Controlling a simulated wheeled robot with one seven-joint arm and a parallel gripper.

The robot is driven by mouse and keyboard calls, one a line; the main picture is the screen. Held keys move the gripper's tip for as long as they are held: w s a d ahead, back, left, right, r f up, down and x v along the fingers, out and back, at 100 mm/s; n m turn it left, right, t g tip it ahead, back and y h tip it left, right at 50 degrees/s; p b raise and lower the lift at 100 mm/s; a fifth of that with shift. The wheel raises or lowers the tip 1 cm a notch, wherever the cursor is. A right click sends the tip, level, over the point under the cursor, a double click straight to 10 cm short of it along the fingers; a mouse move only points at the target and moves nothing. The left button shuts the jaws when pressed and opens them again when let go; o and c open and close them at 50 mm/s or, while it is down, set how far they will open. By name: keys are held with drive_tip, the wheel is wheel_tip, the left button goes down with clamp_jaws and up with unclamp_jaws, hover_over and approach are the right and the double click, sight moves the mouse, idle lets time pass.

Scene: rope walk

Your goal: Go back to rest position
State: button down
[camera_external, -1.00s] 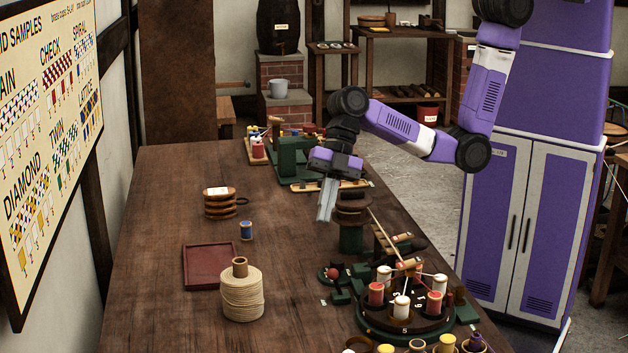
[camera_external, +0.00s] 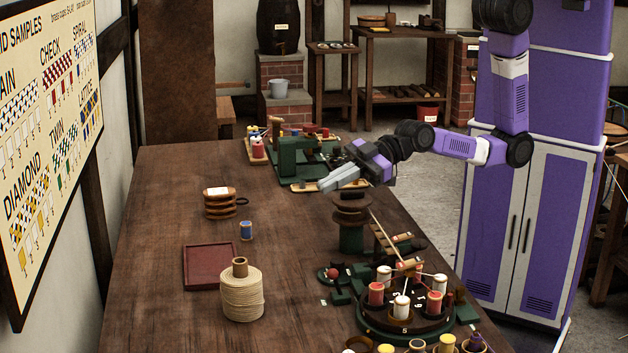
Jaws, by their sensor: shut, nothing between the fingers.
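My gripper (camera_external: 337,181) is shut and empty. It is above the far right part of the wooden table (camera_external: 165,235), in front of the green machine (camera_external: 297,158), and its fingers point left and a little down. Beneath it in the picture is a dark wooden spool-shaped piece on a green stand (camera_external: 351,236). My arm reaches in from the right, over the table's right edge.
A round braiding stand with bobbins (camera_external: 404,318) is at the table's near right. A rope spool (camera_external: 242,293), a red tray (camera_external: 209,267), a blue thread spool (camera_external: 246,231) and stacked wooden discs (camera_external: 219,205) stand left of it. The table's left side is clear.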

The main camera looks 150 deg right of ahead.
drive_tip(key=s+a+f+y+b, duration=0.1)
drive_tip(key=s+a+y+b, duration=0.1)
drive_tip(key=s+a, duration=0.9)
drive_tip(key=s+a+f+n+t+y+b, duration=0.1)
drive_tip(key=s+a+f+y+b, duration=0.1)
drive_tip(key=s+a, duration=0.9)
drive_tip(key=s+y+b, duration=0.1)
drive_tip(key=s, duration=0.3)
drive_tip(key=shift+s+a+y, duration=0.3)
drive_tip(key=shift+s+y, duration=0.05)
drive_tip(key=shift+y, duration=0.05)
drive_tip(key=shift+f, duration=0.15)
